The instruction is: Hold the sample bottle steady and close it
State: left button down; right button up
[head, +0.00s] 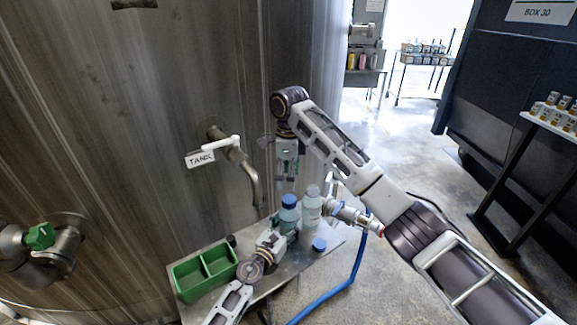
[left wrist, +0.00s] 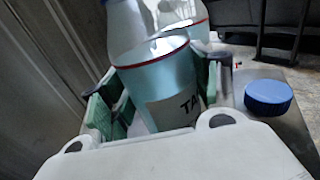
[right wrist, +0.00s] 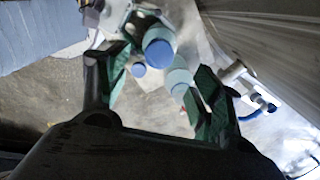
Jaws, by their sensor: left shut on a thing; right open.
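My left gripper (head: 278,241) is shut around a bottle (head: 289,217) with a blue top, which stands at the tray's right part. In the left wrist view the held bottle has a pale blue body (left wrist: 165,85) and a white label partly reading "TA"; its top is out of view. A second, pale-topped bottle (head: 311,207) stands close beside it on the right. A loose blue cap (head: 319,245) lies on the metal surface; it also shows in the left wrist view (left wrist: 268,95). My right gripper (right wrist: 160,85) is open and empty above the bottles, pointing down.
A green two-part bin (head: 205,270) stands left on the metal table (head: 265,270). A pipe with a "TANK" tag (head: 200,159) sticks out of the large tank above. A blue hose (head: 350,275) runs down at the right. Shelves with bottles stand farther off.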

jog(key=shift+r, duration=1.8)
pick_arm(q)
jog(key=shift+c, duration=1.5)
grip_release()
jog(key=shift+s+a, duration=0.1)
jog(key=shift+v, duration=5.55)
jog(key=shift+s+a+f, duration=0.1)
jog(key=shift+s, duration=0.2)
